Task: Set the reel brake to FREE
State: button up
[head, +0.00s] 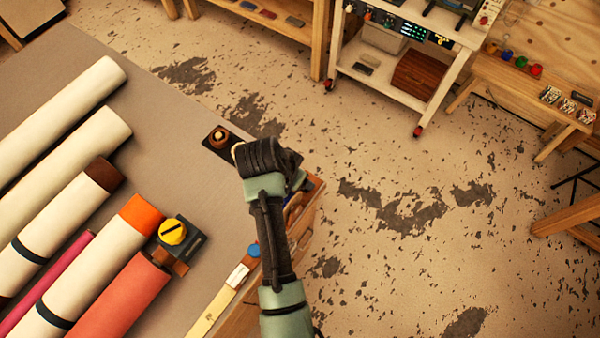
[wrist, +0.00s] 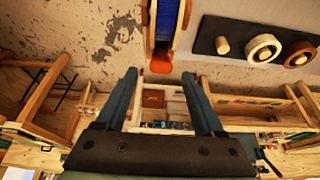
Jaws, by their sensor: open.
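My gripper (wrist: 161,75) is open, its two dark fingers apart with nothing between the tips. In the head view my gripper (head: 266,157) is over the table's right edge. In the wrist view a blue reel-like part (wrist: 167,18) with an orange-brown end piece (wrist: 161,63) lies just beyond the fingertips, with no visible contact. A dark plate (wrist: 206,37) beside it carries a small pale knob (wrist: 222,45), a cream ring-shaped knob (wrist: 263,48) and a brown knob (wrist: 299,55). In the head view my gripper partly covers this plate (head: 210,147). No FREE marking is readable.
Several rolls (head: 75,160) lie on the left of the grey table (head: 150,120). A dark block with a yellow dial (head: 172,232) sits by them. A wooden strip (head: 215,305) lies near the edge. A white cart (head: 440,40) and a bench (head: 520,85) stand beyond open floor.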

jog(key=shift+x, duration=1.75)
grip_shut()
